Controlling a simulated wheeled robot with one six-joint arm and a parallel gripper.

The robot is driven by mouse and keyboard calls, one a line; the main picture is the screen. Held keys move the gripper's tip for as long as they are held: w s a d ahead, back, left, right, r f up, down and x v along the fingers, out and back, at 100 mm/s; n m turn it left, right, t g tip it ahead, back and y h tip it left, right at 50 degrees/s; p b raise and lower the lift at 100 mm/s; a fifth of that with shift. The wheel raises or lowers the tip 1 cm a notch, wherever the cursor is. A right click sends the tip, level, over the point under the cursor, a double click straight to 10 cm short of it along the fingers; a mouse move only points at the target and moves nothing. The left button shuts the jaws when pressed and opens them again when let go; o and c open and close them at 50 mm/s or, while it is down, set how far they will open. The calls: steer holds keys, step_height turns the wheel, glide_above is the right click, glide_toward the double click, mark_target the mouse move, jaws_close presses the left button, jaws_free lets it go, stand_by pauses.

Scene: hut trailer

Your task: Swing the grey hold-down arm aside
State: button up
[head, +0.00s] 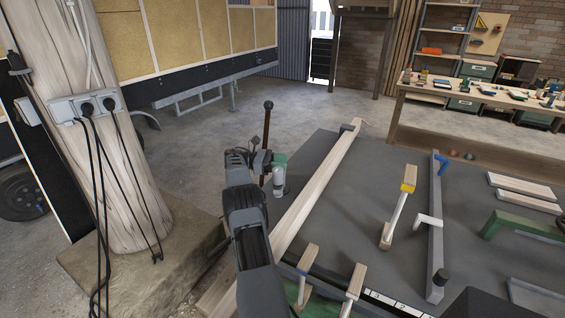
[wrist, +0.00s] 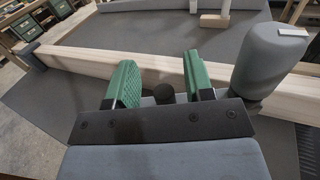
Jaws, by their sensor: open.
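A thick grey rounded piece, which looks like the grey hold-down arm (wrist: 268,70), lies right of my fingers in the wrist view, in front of a pale timber. It seems to be the small grey cylinder in the head view (head: 279,184). My gripper (wrist: 160,82) has its two green fingers spread apart. In the head view my gripper (head: 270,161) is at the timber's left side. A brown rod with a dark ball (head: 268,105) rises beside it. The grey piece's pivot is not visible.
The long timber (head: 322,176) crosses the dark bench top (head: 370,190) to a grey end block. A grey bar (head: 436,225) and wood-ended clamps (head: 397,212) lie to the right. A wooden post with cables (head: 105,160) stands left. Open floor lies beyond.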

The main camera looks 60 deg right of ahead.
steer(key=s+a+r+b, duration=0.1)
steer(key=s+a+r, duration=0.7)
steer(key=a+r, duration=0.3)
steer(key=shift+s+a, duration=0.15)
steer(key=shift+c, duration=0.4)
